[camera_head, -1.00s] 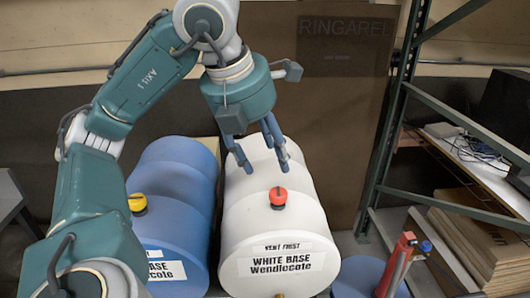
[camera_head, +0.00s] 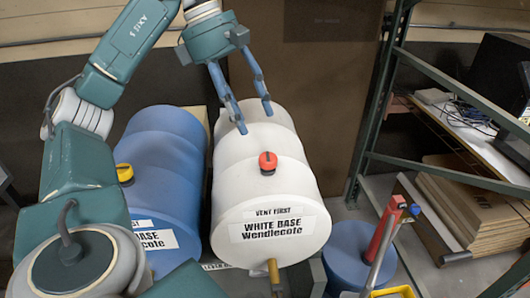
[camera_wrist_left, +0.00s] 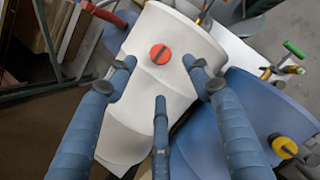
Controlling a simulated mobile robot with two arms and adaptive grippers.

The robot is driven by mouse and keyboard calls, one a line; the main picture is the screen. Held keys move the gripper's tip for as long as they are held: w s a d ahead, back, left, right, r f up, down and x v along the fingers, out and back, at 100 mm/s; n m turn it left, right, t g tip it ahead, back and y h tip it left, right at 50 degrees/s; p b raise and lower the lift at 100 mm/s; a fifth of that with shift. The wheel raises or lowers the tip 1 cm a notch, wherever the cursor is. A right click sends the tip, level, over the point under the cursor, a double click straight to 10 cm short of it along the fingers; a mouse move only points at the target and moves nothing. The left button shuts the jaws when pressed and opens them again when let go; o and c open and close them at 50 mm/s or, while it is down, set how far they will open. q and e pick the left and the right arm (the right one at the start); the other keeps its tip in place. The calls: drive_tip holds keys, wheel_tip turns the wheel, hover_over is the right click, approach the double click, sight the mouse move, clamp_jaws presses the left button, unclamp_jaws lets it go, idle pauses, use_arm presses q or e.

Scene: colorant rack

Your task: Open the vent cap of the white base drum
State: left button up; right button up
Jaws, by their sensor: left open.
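The white base drum (camera_head: 240,205) lies on its side in the head view, its labelled end towards me. Its red vent cap (camera_head: 267,162) sits on top and also shows in the left wrist view (camera_wrist_left: 161,54), with a dark bar across it. My left gripper (camera_head: 254,115) is open and empty above the drum, behind the cap in the head view. In the left wrist view its fingers (camera_wrist_left: 158,82) are spread, with the cap beyond the tips and apart from them. My right gripper is not in view.
A blue drum (camera_head: 170,190) with a yellow cap (camera_head: 125,174) lies left of the white drum. A brass tap (camera_head: 274,272) is at the white drum's lower front. A blue container (camera_head: 350,250) with a red-handled tool stands right. A green metal rack (camera_head: 371,105) rises behind it.

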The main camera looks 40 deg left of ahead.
use_arm(q)
drive_tip(key=b, duration=0.3)
hover_over(267, 156)
drive_tip(key=s+a, duration=0.1)
drive_tip(key=a, duration=0.1)
wheel_tip(267, 156, down, 5)
drive_tip(key=shift+s+f, duration=0.1)
drive_tip(key=shift+p+x, duration=0.45)
drive_tip(key=shift+x, duration=1.9)
drive_tip(key=c, duration=1.1)
